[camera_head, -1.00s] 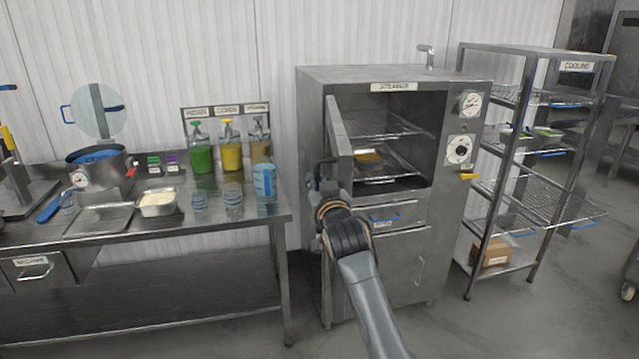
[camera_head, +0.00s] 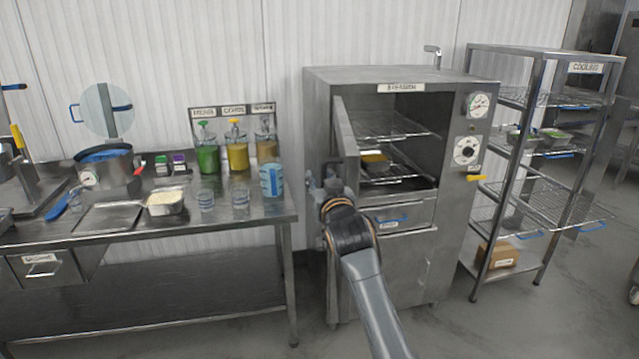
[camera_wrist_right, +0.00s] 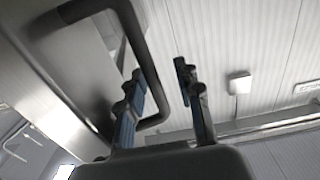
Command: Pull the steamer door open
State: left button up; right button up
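The steamer (camera_head: 345,80) is a steel cabinet. Its door (camera_head: 346,128) stands swung open on the left side, seen nearly edge-on, and the chamber is exposed. My right gripper (camera_head: 322,183) is at the door's outer side, near its lower edge. In the right wrist view the dark looped door handle (camera_wrist_right: 147,65) shows between the two spread fingers (camera_wrist_right: 160,100) in the picture. The fingers are apart, with clear space beside the bar; whether the bar lies within their reach in depth I cannot tell. My left gripper is out of view.
A counter (camera_head: 255,211) with a measuring jug (camera_head: 271,180) stands left, a cooling rack (camera_head: 489,150) right. A floor gap separates counter and steamer.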

notch_tip(320, 180, up, 9)
jog(key=shift+a+r, duration=0.15)
jog(key=shift+a, duration=0.15)
